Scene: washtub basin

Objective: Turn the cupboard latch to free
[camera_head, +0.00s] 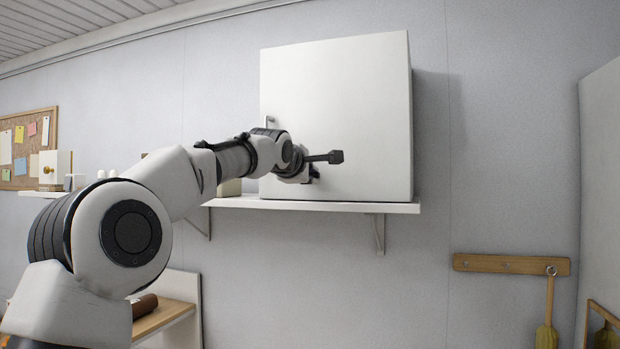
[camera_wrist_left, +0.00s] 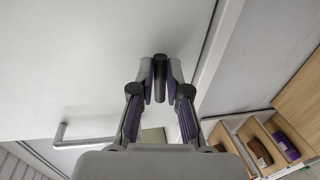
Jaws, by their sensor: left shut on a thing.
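The white cupboard (camera_head: 345,110) stands on a wall shelf with its door shut. The door (camera_wrist_left: 75,60) fills much of the left wrist view. My left gripper (camera_head: 312,174) is at the lower middle of the door. In the left wrist view my left gripper (camera_wrist_left: 160,92) is shut on a short dark latch (camera_wrist_left: 160,68) between its two fingertips. The latch lies along the line of the fingers in that view. In the head view my wrist hides most of the latch. My right gripper is not in view.
A metal door handle (camera_head: 270,121) is at the door's left edge and also shows in the left wrist view (camera_wrist_left: 62,132). The wall shelf (camera_head: 340,206) runs under the cupboard. A wooden hook rail (camera_head: 480,263) is lower right. A cork board (camera_head: 28,135) hangs far left.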

